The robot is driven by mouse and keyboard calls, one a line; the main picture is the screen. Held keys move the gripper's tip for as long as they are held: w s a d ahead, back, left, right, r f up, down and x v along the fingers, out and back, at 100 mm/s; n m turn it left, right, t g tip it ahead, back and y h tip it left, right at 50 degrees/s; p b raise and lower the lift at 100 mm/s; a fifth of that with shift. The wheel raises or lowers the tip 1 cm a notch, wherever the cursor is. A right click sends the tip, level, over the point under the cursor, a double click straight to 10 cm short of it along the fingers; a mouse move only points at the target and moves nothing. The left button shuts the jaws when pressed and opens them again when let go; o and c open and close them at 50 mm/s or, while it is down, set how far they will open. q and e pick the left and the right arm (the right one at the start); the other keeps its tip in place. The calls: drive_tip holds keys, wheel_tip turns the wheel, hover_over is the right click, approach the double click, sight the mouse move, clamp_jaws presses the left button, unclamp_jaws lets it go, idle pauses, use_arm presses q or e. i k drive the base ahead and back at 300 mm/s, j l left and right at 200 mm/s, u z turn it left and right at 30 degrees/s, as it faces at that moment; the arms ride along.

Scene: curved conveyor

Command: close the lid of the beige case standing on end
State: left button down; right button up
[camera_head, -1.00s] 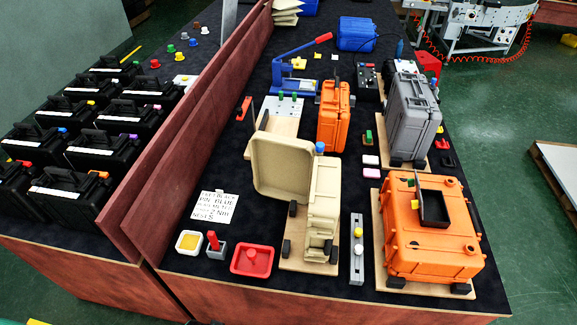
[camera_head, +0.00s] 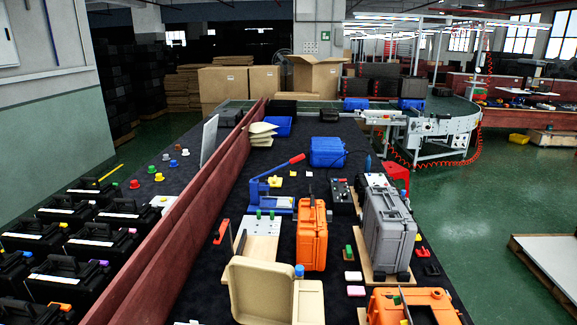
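The beige case stands on end at the bottom middle of the head view, partly cut off by the lower edge. Its lid (camera_head: 262,291) is swung open to the left, with the hollow inside facing me. Its body (camera_head: 309,303) is to the right of the lid, with a blue round piece at the top between them. Neither of my grippers shows in this view.
An orange case (camera_head: 311,236) and a grey case (camera_head: 388,229) stand behind the beige one. Another orange case (camera_head: 412,306) lies at the lower right. A blue press (camera_head: 268,190) stands farther back. A reddish wooden divider (camera_head: 193,213) runs along the left.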

sight(261, 290)
drive_tip(key=j+z, duration=0.2)
drive_tip(key=j, duration=0.4)
drive_tip(key=j+z, duration=0.2)
drive_tip(key=j, duration=0.45)
drive_tip(key=j+z, duration=0.2)
drive_tip(key=j, duration=0.45)
drive_tip(key=j+z, duration=0.2)
drive_tip(key=j, duration=0.4)
drive_tip(key=k+j+z, duration=0.25)
drive_tip(key=j, duration=0.35)
drive_tip(key=k+j+u, duration=0.15)
drive_tip(key=u, duration=0.25)
drive_tip(key=k+j+u, duration=0.3)
drive_tip(key=u, duration=0.15)
